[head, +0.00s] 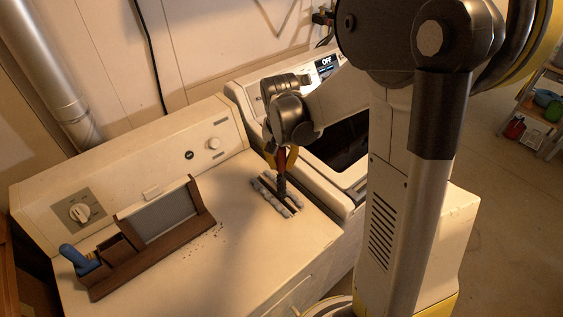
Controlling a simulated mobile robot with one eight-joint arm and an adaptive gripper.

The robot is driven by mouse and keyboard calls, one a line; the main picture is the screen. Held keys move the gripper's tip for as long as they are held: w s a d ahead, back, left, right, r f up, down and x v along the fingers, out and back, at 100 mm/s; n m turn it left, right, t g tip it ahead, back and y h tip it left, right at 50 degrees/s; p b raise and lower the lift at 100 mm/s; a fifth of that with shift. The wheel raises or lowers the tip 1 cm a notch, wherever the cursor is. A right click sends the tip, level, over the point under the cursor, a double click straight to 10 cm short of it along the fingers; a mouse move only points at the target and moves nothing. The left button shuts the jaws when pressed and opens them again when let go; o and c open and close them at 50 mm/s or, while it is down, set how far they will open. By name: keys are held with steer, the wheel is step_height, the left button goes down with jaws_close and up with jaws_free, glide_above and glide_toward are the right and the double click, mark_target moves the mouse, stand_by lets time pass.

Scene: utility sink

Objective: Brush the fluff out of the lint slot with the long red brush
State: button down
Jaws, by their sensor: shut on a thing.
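My gripper (282,154) is shut on the long red brush (281,162), which points down over the dryer top. Only a short red part of the brush and its dark bristle end (281,186) show below the jaws. The bristle end is at the lint slot (288,197), near its middle; whether it is inside the slot I cannot tell. Clumps of grey-blue fluff (272,200) lie along the slot's left side and at its near end, with some to its right. My gripper hides part of the slot's far end.
A brown wooden holder (150,252) with a grey panel (165,215) stands left on the white dryer (245,255); a blue-handled tool (72,256) sits at its left end. Dark crumbs (205,240) lie beside it. An open washer (345,150) adjoins at right. The dryer's front top is clear.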

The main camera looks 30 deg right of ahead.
mark_target(281, 153)
steer(key=shift+f+b, duration=4.6)
steer(key=shift+f, duration=1)
steer(key=shift+r, duration=0.1)
step_height(281, 153, up, 15)
steer(key=p, duration=1.1)
